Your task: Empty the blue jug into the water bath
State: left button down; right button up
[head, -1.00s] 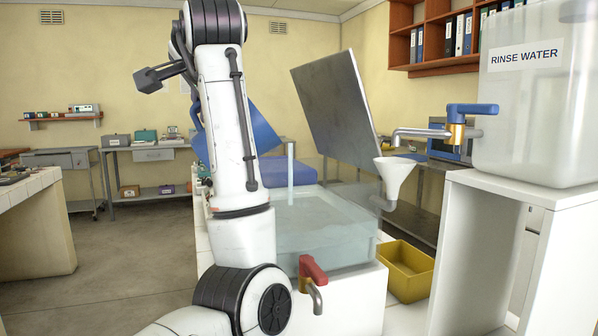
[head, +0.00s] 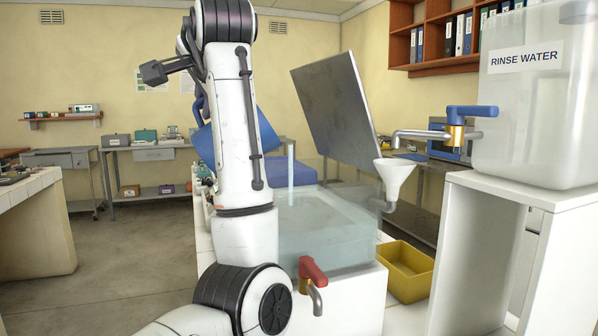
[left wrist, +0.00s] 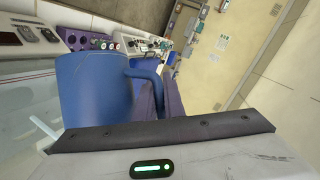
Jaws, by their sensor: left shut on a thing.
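The blue jug (head: 268,132) is steeply tilted above the water bath (head: 335,228), partly hidden behind my left arm. A pale clear streak (head: 291,165), which looks like pouring water, runs down from beside its lower right edge to the bath. The bath is a clear-walled tank holding water, its grey lid (head: 340,105) raised. The jug and its handle also show in the left wrist view (left wrist: 95,98), just beyond my left gripper (left wrist: 160,137). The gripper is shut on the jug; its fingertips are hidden. My right gripper is not in view.
A red-handled tap (head: 313,272) sticks out at the bath's front. A white funnel (head: 395,175) is at its right, below the blue-handled tap (head: 468,112) of the rinse water tank (head: 535,120). A yellow bin (head: 405,270) stands lower right. The floor at left is clear.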

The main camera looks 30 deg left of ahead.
pick_arm(q)
jog(key=shift+w+d+r+m+y+p, duration=0.25)
jog(key=shift+d+r+m, duration=0.1)
jog(key=shift+r, duration=0.2)
jog(key=shift+w+d+r+m+y+p, duration=0.2)
jog(key=shift+d+r+m, duration=0.1)
jog(key=shift+r, duration=0.25)
jog(key=shift+w+d+r+m+y+p, duration=0.25)
jog(key=shift+r+m, duration=0.1)
jog(key=shift+r, duration=0.2)
dwell(1.2)
